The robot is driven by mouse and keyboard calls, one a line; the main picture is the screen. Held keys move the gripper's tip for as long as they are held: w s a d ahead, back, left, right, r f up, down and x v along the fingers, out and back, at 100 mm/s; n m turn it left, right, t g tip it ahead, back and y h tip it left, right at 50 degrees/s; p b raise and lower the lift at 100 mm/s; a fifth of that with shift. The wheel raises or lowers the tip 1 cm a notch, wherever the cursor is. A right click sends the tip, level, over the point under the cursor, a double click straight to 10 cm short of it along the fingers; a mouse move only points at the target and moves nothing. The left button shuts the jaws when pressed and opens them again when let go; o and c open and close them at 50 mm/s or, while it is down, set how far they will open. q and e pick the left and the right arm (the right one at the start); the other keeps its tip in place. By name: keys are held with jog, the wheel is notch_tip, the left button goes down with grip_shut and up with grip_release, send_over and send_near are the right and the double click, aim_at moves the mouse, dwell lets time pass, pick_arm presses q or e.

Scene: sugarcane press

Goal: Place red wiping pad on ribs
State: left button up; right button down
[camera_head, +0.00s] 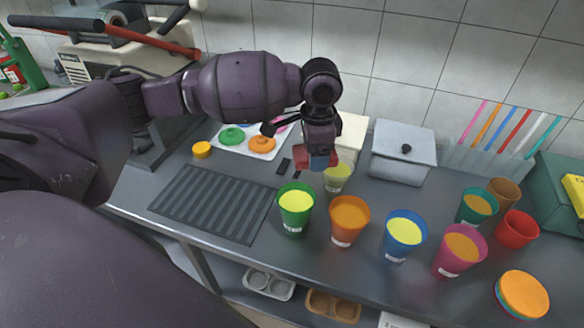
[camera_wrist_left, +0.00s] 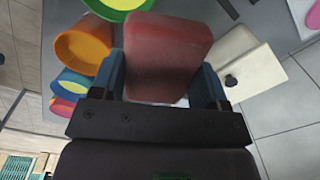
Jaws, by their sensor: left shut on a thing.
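The red wiping pad (camera_head: 303,157) is held in my left gripper (camera_head: 318,160), above the counter behind the row of cups. In the left wrist view the pad (camera_wrist_left: 165,55) sits between the two blue fingers of the gripper (camera_wrist_left: 165,85), which is shut on it. The ribs (camera_head: 215,203) are a dark ribbed mat lying flat on the counter, to the left of and nearer than the gripper. The mat is bare. The pad is apart from the mat. My right gripper is not in view.
A green cup (camera_head: 295,212) stands by the mat's right edge, with an orange cup (camera_head: 348,222) and several more to the right. A white tray with coloured lids (camera_head: 268,154) lies behind the mat. A grey lidded box (camera_head: 403,165) stands at the back.

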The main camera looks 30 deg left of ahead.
pick_arm(q)
jog(key=w+a+m, duration=0.3)
jog(key=m, duration=0.3)
notch_tip(320, 180, up, 2)
jog(key=r+m, duration=0.1)
jog(key=m, duration=1.6)
send_over(288, 176)
notch_tip(288, 176, down, 20)
jog(key=b, duration=0.3)
jog(key=shift+d, duration=0.1)
jog(key=shift+f, duration=0.25)
jog(key=shift+r, duration=0.1)
